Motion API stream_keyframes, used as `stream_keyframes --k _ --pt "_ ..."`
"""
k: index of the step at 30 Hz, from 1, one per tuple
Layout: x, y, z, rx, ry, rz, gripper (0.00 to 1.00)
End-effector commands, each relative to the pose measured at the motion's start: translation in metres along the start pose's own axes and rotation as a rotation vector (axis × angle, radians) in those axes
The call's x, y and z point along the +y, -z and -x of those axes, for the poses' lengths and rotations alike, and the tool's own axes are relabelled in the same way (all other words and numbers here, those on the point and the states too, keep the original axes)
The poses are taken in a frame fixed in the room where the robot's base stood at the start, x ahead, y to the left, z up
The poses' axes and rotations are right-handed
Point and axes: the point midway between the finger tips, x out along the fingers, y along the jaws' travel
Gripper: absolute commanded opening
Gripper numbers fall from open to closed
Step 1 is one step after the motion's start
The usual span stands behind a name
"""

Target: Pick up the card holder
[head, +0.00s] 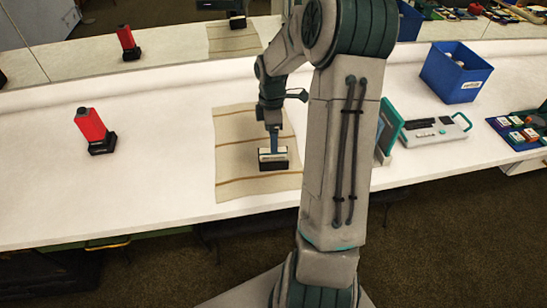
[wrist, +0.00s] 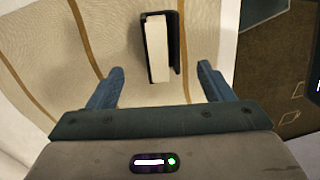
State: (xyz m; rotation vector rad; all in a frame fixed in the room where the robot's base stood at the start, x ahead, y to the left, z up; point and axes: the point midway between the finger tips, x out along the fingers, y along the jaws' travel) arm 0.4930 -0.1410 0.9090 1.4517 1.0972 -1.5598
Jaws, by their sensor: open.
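The card holder (head: 273,164) is a small black holder with white cards in it, standing on a beige striped cloth (head: 230,135) on the white counter. In the wrist view the card holder (wrist: 175,45) lies a little beyond the fingertips, roughly centred between their lines. My gripper (head: 273,150) points down over the holder and overlaps it in the head view, so the exact gap is hard to tell. In the wrist view my gripper (wrist: 161,68) has its two blue fingers wide apart, with only cloth between them.
A red and black object (head: 92,130) stands on the counter at left, with clear room between. To the right are a teal panel (head: 389,127), a pale device (head: 435,130), a blue bin (head: 455,72) and a blue tray (head: 517,130). A mirror runs behind.

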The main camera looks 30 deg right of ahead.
Motion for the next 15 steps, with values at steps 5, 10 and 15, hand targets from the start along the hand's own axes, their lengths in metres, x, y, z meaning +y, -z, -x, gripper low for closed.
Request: stream_keyframes --k 5,10,15 --pt "0.0 0.0 -0.026 0.0 0.001 -0.001 0.74" --pt "-0.001 0.001 -0.037 0.0 0.002 -0.001 0.74" --pt "-0.003 0.004 -0.061 0.0 0.004 0.001 0.74"
